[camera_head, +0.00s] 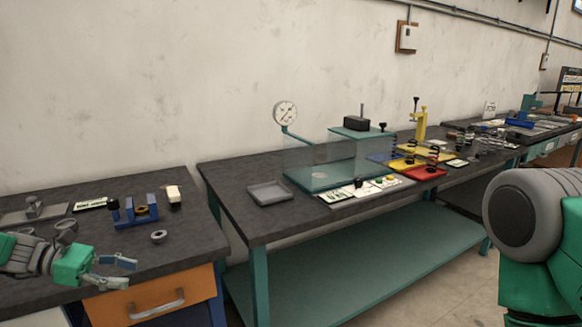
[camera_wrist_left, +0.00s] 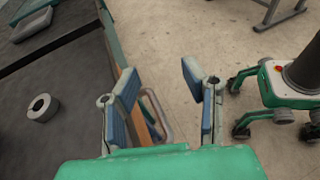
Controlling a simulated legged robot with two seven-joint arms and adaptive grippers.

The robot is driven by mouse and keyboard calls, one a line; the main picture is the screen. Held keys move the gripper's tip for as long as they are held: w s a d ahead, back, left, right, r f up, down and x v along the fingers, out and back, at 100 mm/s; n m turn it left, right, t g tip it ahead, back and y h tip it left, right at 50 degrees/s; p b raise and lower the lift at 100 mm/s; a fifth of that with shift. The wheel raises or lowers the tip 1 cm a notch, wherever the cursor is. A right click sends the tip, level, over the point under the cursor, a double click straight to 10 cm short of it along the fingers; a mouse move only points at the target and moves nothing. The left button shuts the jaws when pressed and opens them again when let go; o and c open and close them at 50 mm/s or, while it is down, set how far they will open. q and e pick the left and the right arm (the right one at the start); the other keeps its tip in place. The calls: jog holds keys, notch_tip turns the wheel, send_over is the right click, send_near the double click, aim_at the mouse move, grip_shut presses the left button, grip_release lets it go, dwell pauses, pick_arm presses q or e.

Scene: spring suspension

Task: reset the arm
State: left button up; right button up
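My left gripper (camera_head: 117,272) is at the lower left of the head view, by the front edge of the left bench, above the orange drawer (camera_head: 160,298). In the left wrist view its two blue-padded fingers (camera_wrist_left: 168,100) stand apart with nothing between them. The drawer's grey handle (camera_wrist_left: 157,115) shows behind the fingers. My right arm shows at the right edge of the head view as a grey and green link; its gripper is out of view.
A grey ring (camera_head: 159,236) and a blue fixture (camera_head: 136,211) sit on the left bench. The second bench bears a grey tray (camera_head: 269,193), a teal press with a dial gauge (camera_head: 285,114), and a red tray (camera_head: 423,173). Floor is open in front.

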pick_arm(q)
jog(key=s+d+f+m+g+y+b, duration=0.1)
jog(key=s+d+f+m+g+y, duration=0.15)
jog(key=s+d+f, duration=0.4)
jog(key=s+d+f+m+g+y+b, duration=0.1)
jog(key=s+f+m+y, duration=0.15)
jog(key=f, duration=0.65)
jog(key=s+d+f+m+g+y+b, duration=0.1)
jog(key=s+d+f+y+b, duration=0.15)
jog(key=s+f, duration=0.4)
jog(key=s+f+m+y+b, duration=0.1)
jog(key=s+f+m+y, duration=0.1)
jog(key=s+m, duration=0.3)
jog(key=s+f+m+t+y+b, duration=0.1)
jog(key=s+f+m+y, duration=0.1)
jog(key=s+f+m, duration=0.2)
jog(key=s+f+m+t+y+b, duration=0.1)
jog(key=s+f+m+y, duration=0.1)
jog(key=s+m, duration=0.4)
jog(key=shift+s+f+b, duration=0.4)
jog(key=shift+s+f, duration=0.35)
jog(key=shift+s, duration=1.25)
jog(key=shift+a, duration=0.1)
